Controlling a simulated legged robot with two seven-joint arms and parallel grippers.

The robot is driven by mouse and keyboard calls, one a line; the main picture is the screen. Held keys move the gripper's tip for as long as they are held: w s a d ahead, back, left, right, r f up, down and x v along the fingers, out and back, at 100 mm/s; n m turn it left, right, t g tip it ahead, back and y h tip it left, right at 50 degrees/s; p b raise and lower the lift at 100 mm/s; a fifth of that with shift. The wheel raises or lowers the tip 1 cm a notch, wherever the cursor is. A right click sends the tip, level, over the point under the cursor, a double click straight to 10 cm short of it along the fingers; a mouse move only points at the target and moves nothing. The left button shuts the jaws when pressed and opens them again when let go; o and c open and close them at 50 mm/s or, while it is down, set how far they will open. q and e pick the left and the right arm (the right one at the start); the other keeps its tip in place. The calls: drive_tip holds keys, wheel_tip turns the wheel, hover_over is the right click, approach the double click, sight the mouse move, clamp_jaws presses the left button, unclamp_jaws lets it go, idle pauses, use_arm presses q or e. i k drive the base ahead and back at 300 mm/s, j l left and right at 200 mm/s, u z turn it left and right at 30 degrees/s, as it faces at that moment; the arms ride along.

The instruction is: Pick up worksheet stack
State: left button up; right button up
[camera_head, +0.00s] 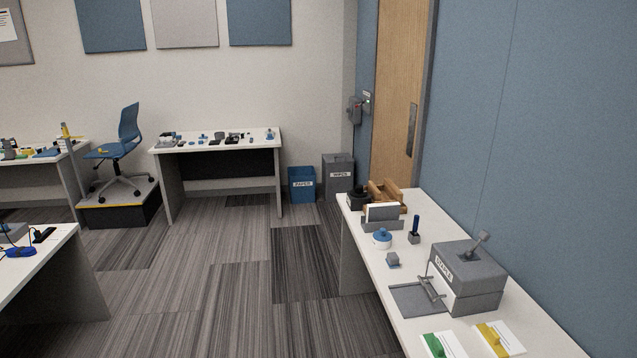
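No thing in view can be told for certain as the worksheet stack. On the right table, a flat white pad with a green piece on it (455,346) lies at the front edge of the picture, partly cut off. A similar white pad with a yellow piece on it (512,336) lies just to its right. Farther back, a white sheet or sheets (382,212) stand upright in a grey holder (381,225). Neither of my grippers is in view, so nothing shows as held.
The right table (545,335) also bears a grey labelled box (478,301), a grey plate with a small frame (411,300) and a wooden rack (388,195). Bins (302,184), a blue chair (128,130) and other tables stand farther off. The carpet (225,295) between tables is clear.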

sight(385, 212)
drive_tip(key=i, duration=2.4)
drive_tip(key=z, duration=0.05)
